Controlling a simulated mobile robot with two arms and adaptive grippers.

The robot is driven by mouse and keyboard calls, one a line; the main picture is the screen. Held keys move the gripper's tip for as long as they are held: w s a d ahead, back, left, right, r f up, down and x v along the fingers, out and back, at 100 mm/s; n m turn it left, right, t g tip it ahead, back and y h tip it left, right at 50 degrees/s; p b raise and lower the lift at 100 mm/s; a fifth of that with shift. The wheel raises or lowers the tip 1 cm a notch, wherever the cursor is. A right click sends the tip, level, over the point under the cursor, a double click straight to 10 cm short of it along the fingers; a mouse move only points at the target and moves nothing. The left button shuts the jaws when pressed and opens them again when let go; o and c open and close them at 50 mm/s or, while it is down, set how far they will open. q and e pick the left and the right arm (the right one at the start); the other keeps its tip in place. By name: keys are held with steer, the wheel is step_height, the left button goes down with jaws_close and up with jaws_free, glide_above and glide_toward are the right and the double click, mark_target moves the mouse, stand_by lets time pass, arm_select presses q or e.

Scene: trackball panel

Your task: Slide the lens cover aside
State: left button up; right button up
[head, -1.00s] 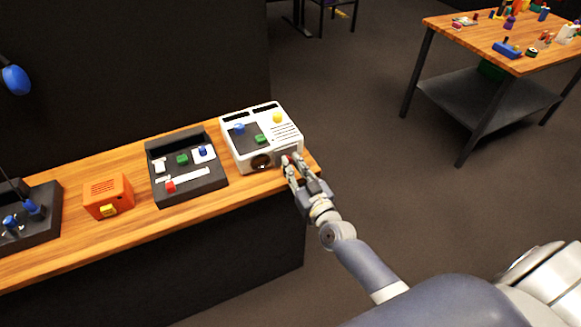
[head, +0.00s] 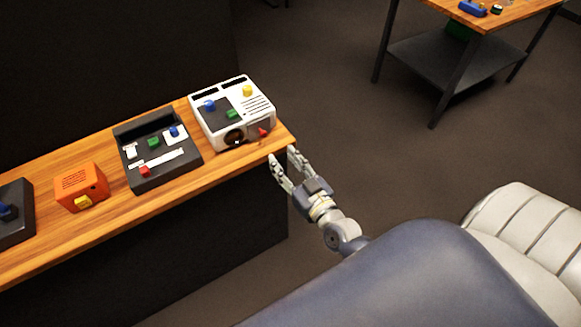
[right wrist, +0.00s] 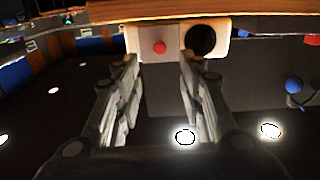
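The white box (head: 227,120) stands at the right end of the wooden counter. Its front shows a dark round lens opening (head: 235,137), uncovered, and a grey lens cover (head: 255,131) beside it on the right with a red knob (head: 263,132). In the right wrist view the red knob (right wrist: 159,47) sits on the grey cover beside the dark lens hole (right wrist: 201,40). My right gripper (head: 282,153) is open and empty, just off the counter's front edge and apart from the knob. My left gripper is not in view.
A black panel tray (head: 163,170) with small coloured parts and an orange box (head: 80,188) stand left of the white box. The counter's front edge (head: 200,176) runs close below the box. A second table (head: 500,18) is at the upper right. Open floor lies between.

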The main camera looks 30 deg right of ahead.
steer(key=s, duration=0.2)
steer(key=shift+s, duration=0.3)
steer(key=s+a+f+g, duration=0.1)
steer(key=s+f+g, duration=0.3)
steer(key=f, duration=0.7)
steer(key=s+f+n+g, duration=0.15)
steer(key=s+f, duration=0.35)
steer(key=f, duration=0.6)
steer(key=s+a+f+g, duration=0.1)
steer(key=s+f+g, duration=0.35)
steer(key=f, duration=0.65)
steer(key=s+f+g, duration=0.3)
steer(key=s+f, duration=0.4)
steer(key=s, duration=0.5)
steer(key=s+f+g, duration=0.4)
steer(key=s+f, duration=0.3)
steer(key=s, duration=0.6)
steer(key=shift+s+d+h, duration=0.15)
steer(key=shift+d+h, duration=0.1)
steer(key=shift+h, duration=0.05)
steer(key=shift+n, duration=0.25)
